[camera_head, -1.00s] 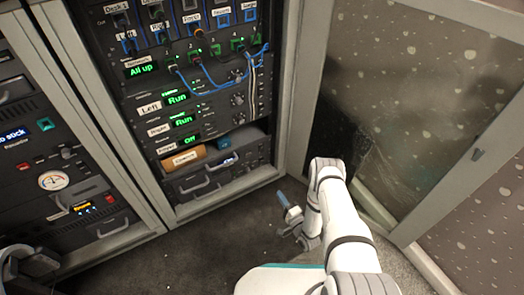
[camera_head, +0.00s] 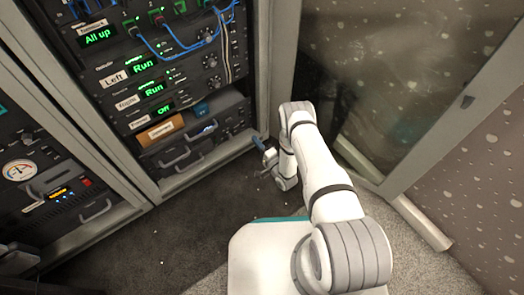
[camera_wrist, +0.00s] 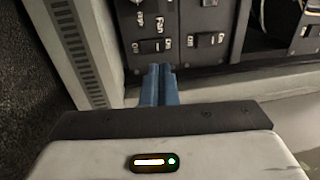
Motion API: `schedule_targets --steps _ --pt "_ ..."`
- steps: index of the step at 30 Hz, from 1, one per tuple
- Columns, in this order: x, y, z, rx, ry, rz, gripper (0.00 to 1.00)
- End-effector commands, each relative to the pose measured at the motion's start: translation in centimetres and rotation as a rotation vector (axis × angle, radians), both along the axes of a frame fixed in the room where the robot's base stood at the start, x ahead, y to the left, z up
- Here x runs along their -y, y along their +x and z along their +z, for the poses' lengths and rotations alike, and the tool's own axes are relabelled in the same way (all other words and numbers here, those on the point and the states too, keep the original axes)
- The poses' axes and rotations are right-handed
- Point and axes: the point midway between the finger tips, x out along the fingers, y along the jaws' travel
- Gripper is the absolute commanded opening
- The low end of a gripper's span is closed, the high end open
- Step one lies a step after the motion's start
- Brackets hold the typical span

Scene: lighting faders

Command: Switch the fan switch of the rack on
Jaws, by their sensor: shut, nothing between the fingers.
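In the wrist view, the rack's dark lower panel (camera_wrist: 190,68) carries a small black fan switch (camera_wrist: 151,46) just under a label reading Fan. Its on or off position is too small to tell. My gripper (camera_wrist: 160,70) has its blue fingers shut together and empty. In that view the fingertips lie just below the fan switch; whether they touch the panel I cannot tell. In the head view, my gripper (camera_head: 258,142) is at the lower right corner of the rack (camera_head: 205,178), and the fan switch cannot be made out there.
A second black switch (camera_wrist: 210,39) sits right of the fan switch. A pale slotted frame post (camera_wrist: 75,40) stands to the left. In the head view, a glass door (camera_head: 400,90) stands at the right of my arm. The dark floor (camera_head: 180,235) before the rack is clear.

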Motion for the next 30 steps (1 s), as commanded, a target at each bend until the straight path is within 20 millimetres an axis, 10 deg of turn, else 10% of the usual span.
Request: schedule_targets --steps 12,30 --pt "-3.7 5.3 0.6 0.001 0.002 0.001 0.00" --pt "-4.2 4.8 1.5 -0.034 -0.019 0.001 0.00"
